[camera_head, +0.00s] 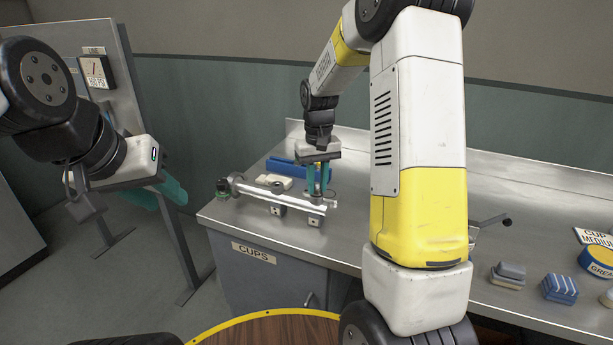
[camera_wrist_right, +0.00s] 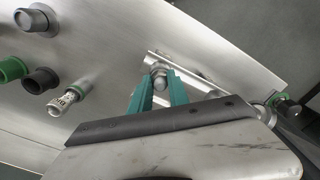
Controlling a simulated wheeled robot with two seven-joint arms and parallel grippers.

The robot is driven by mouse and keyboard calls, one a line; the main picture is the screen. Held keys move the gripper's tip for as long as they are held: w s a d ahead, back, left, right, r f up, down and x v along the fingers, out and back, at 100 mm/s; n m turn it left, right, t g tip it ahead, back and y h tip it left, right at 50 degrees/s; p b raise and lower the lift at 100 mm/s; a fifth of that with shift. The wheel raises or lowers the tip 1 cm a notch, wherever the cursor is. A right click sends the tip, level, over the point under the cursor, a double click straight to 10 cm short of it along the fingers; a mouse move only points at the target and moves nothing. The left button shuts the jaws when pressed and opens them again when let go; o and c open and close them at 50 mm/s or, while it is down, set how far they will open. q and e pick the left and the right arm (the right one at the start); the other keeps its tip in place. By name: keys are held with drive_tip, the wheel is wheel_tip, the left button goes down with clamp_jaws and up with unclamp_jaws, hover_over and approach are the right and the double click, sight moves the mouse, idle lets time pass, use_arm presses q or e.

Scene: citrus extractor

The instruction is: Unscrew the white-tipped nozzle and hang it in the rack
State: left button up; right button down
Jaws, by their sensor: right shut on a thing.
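A pale metal spray bar (camera_head: 272,194) lies on blocks on the steel bench, with a dark and green fitting (camera_head: 223,187) at its left end. My right gripper (camera_head: 318,190) points down at the bar's right end. In the right wrist view its teal fingers (camera_wrist_right: 159,90) are shut on a round silvery fitting (camera_wrist_right: 160,76) at the bar's end; its tip colour is unclear. A white piece with a green collar (camera_wrist_right: 68,100) stands apart from it on the bench. My left gripper (camera_head: 168,191) hangs empty left of the bench; its finger gap is unclear.
Grey (camera_wrist_right: 32,20), green (camera_wrist_right: 12,68) and dark (camera_wrist_right: 40,80) round pieces stand near the white one. Blue blocks (camera_head: 284,167) lie behind the bar. Sponges (camera_head: 560,287) and a grease tin (camera_head: 597,261) sit at right. My right arm hides the bench middle.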

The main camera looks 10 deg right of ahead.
drive_tip(key=n, duration=0.5)
drive_tip(key=c, duration=1.5)
unclamp_jaws()
drive_tip(key=shift+o, duration=0.2)
drive_tip(key=m, duration=1.1)
drive_tip(key=shift+a+m, duration=0.1)
drive_tip(key=shift+m, duration=0.3)
